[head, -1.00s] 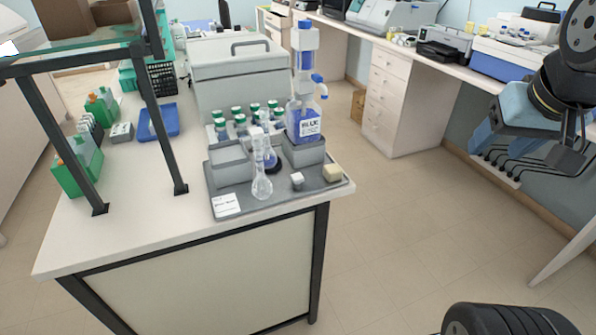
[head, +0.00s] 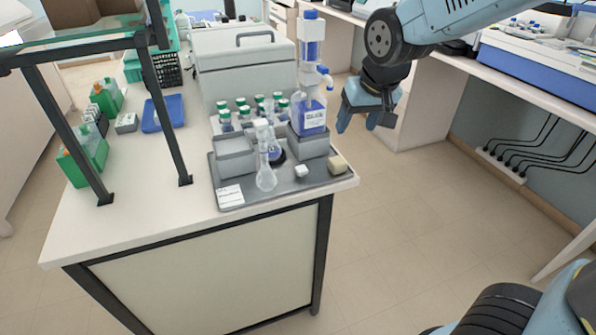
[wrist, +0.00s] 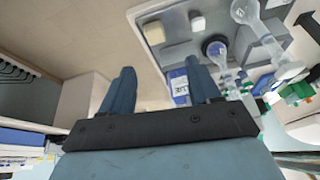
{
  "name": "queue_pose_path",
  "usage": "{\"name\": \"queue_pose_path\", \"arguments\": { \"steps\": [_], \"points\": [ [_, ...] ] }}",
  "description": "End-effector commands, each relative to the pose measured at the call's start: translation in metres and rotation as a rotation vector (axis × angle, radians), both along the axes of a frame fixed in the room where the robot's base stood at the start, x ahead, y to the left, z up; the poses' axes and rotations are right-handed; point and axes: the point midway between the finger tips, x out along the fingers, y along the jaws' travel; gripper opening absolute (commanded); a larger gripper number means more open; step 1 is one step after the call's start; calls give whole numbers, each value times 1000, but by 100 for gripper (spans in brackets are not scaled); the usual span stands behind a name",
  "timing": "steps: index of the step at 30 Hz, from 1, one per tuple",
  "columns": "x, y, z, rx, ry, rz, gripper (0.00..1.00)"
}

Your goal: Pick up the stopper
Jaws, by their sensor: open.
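A small white piece (head: 302,171), which looks like the stopper, lies on the grey tray (head: 232,196) between a clear glass flask (head: 266,178) and a beige block (head: 338,164). The white piece also shows near the top of the wrist view (wrist: 169,23). My gripper (head: 362,118) is open and empty, in the air to the right of the blue-labelled bottle and above the tray's level. In the wrist view its two fingers (wrist: 160,88) stand apart, with the bottle's label behind the right one.
Several green-capped bottles (head: 241,104) stand behind the tray. A black-framed shelf (head: 166,110) is on the left. Open floor lies right of the bench.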

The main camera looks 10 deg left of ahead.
Motion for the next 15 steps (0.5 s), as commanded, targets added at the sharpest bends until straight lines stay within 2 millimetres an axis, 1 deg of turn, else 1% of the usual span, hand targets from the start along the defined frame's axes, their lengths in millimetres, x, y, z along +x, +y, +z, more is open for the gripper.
{"name": "queue_pose_path", "arguments": {
  "steps": [1, 3, 6, 10, 15],
  "points": [
    [0, 20, -9, -10, 3, 30, 62],
    [-1, 41, -19, -18, 3, 58, 62],
    [-3, 66, -31, -27, -1, 90, 62],
    [-6, 88, -41, -35, -6, 119, 62],
    [-6, 99, -50, -39, -9, 131, 62]
  ]
}}
